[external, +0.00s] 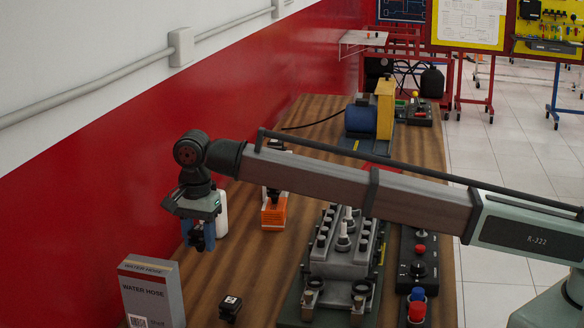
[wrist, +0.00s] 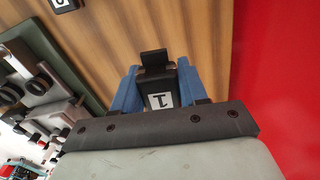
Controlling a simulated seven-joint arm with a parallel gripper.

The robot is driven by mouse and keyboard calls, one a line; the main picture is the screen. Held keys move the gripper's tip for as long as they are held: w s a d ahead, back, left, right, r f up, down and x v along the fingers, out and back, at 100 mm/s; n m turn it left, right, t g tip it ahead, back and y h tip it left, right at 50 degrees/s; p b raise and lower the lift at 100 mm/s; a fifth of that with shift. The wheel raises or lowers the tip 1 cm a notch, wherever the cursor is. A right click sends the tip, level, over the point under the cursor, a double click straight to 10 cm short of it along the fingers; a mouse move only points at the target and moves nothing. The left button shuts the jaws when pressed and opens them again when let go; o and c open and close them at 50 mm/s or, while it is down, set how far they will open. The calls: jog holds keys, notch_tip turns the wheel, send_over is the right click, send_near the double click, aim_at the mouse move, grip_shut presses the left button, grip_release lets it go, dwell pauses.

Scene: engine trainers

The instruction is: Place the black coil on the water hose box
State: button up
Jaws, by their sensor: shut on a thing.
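My gripper (external: 200,238) has blue fingers and hangs pointing down at the left, above and behind the water hose box. In the wrist view my gripper (wrist: 157,84) is shut on a black coil (wrist: 156,86) with a white label marked 1. In the external view the held coil is small and dark between the fingers. The grey water hose box (external: 150,290) stands upright at the table's front left, below and left of the gripper, apart from it. The box does not show in the wrist view.
Another black part with a white label (external: 230,308) lies on the table right of the box; it also shows in the wrist view (wrist: 63,4). An orange box (external: 273,214) and a white bottle (external: 220,214) stand behind. A grey engine block (external: 340,262) is to the right. The red wall (external: 90,215) is close at left.

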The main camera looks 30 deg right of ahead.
jog(key=shift+n, duration=0.9)
jog(key=s+a+r, duration=0.2)
jog(key=a+r, duration=0.2)
jog(key=s+a+r, duration=0.3)
jog(key=a+r, duration=0.1)
jog(key=s+a+r, duration=0.3)
jog(key=a+r, duration=0.1)
jog(key=shift+s+a+r, duration=0.15)
jog(key=shift+s+a, duration=0.1)
jog(key=shift+a, duration=0.1)
notch_tip(320, 180, up, 4)
send_over(148, 264)
jog(key=shift+m, duration=0.4)
jog(key=shift+f, duration=4.9)
jog(key=shift+f, duration=0.2)
jog(key=o, duration=1.1)
jog(key=shift+o, duration=0.2)
jog(key=shift+r, duration=0.15)
